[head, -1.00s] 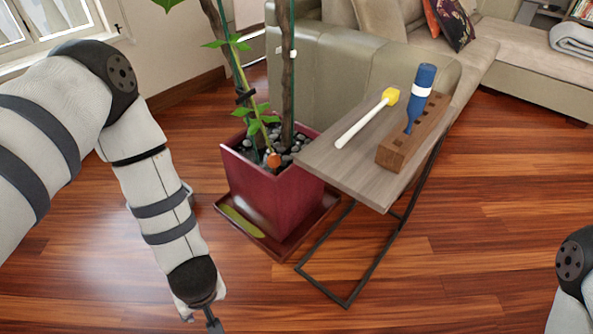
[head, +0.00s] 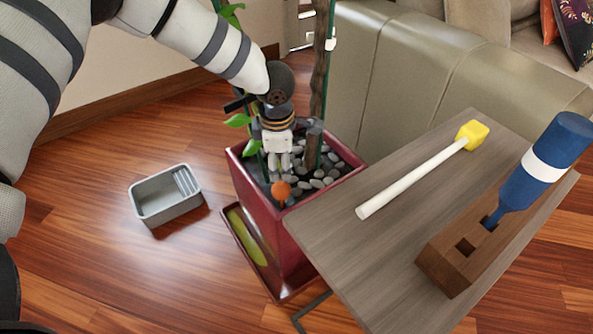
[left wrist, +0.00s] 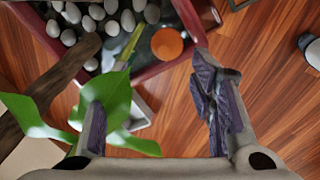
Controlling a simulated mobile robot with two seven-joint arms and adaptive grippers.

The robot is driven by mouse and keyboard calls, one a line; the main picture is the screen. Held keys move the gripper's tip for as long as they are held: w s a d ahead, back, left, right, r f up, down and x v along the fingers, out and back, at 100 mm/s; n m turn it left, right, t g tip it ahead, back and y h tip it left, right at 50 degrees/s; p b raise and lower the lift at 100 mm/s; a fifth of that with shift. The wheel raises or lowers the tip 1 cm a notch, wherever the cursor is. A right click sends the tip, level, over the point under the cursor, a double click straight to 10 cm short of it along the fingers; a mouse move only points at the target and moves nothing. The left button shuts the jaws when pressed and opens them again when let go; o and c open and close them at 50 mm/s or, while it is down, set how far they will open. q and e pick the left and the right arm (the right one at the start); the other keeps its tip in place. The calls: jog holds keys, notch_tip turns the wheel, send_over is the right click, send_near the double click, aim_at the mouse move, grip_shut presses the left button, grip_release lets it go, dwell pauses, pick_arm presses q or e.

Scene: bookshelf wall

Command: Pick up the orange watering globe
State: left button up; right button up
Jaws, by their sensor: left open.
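The orange watering globe (head: 281,190) sits at the near edge of the red square pot (head: 290,235), by grey pebbles. In the left wrist view it shows as an orange disc (left wrist: 167,44) ahead of the fingertips, nearer the right finger. My left gripper (head: 280,172) is open, pointing down just above and behind the globe in the head view. Nothing is held between its fingers (left wrist: 155,90). A green leaf (left wrist: 108,98) covers part of the left finger in the wrist view. Whether the fingers touch the globe cannot be told. My right gripper is not in view.
Plant stems (head: 318,75) rise beside my left gripper. A wooden side table (head: 400,250) stands right of the pot with a yellow-headed stick (head: 415,180), a wooden block (head: 450,262) and a blue bottle (head: 550,155). A grey tub (head: 165,195) lies on the floor at left.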

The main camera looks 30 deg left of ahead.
aim_at(281, 186)
pick_arm(q)
jog(key=f+b, duration=0.1)
jog(key=f, duration=0.6)
jog(key=a+f+b, duration=0.1)
jog(key=f, duration=0.3)
jog(key=shift+w+f+b, duration=0.1)
jog(key=shift+w+b, duration=0.15)
jog(key=shift+b, duration=0.05)
jog(key=c, duration=0.9)
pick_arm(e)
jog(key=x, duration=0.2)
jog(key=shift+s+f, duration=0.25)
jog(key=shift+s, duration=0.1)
